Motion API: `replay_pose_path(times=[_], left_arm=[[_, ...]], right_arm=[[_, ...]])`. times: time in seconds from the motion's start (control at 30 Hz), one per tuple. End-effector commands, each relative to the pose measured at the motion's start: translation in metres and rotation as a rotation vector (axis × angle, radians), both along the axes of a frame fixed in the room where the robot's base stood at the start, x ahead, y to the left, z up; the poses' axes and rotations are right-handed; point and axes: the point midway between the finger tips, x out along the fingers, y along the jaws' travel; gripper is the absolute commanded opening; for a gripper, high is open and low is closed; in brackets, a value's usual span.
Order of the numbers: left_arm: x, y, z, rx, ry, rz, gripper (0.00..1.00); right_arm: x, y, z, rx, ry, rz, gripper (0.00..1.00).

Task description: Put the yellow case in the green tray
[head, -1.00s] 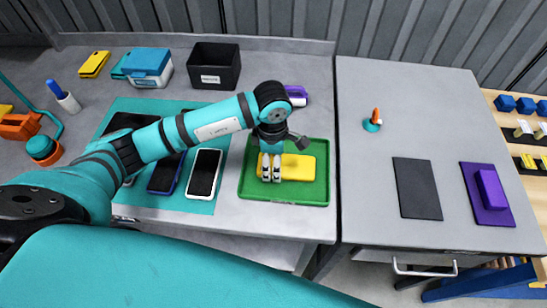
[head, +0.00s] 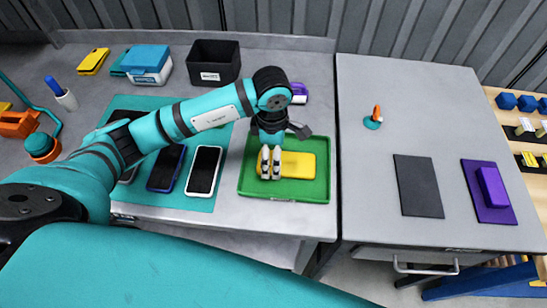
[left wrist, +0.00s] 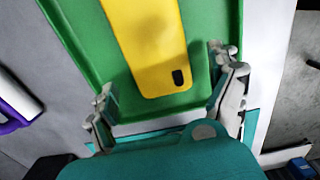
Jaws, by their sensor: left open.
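The yellow case (head: 300,165) lies flat in the green tray (head: 310,197) on the grey workbench. In the left wrist view the yellow case (left wrist: 150,50) rests on the floor of the green tray (left wrist: 90,35), with its dark camera cut-out toward me. My left gripper (head: 270,165) is over the case's left end in the head view. In the left wrist view my left gripper (left wrist: 168,92) has its fingers spread wide, one on each side of the case's near end, apart from it. My right gripper is not in view.
A teal mat (head: 214,180) with several phones lies left of the tray. A black bin (head: 213,63) and a blue-lidded box (head: 148,62) stand behind. Another yellow case (head: 93,61) lies at the back left. A purple object (head: 298,92) sits behind the tray.

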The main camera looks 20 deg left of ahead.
Motion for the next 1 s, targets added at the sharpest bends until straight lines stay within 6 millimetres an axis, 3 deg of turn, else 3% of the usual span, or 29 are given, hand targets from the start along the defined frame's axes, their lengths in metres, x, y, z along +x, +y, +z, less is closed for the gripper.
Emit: replay_pose_path(times=[0.2,0.43,0.6,1.0], left_arm=[[0.002,0.001,0.047,0.0,-0.007,-0.002,0.91],[0.001,0.001,0.085,0.0,-0.003,0.0,0.91],[0.0,0.001,0.095,0.0,0.0,0.0,0.91],[0.0,0.001,0.096,0.0,0.001,0.0,0.91]], right_arm=[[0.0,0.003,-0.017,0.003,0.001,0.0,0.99],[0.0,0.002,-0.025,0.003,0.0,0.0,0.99],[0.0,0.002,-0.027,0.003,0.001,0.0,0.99],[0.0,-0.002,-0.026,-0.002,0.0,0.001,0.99]])
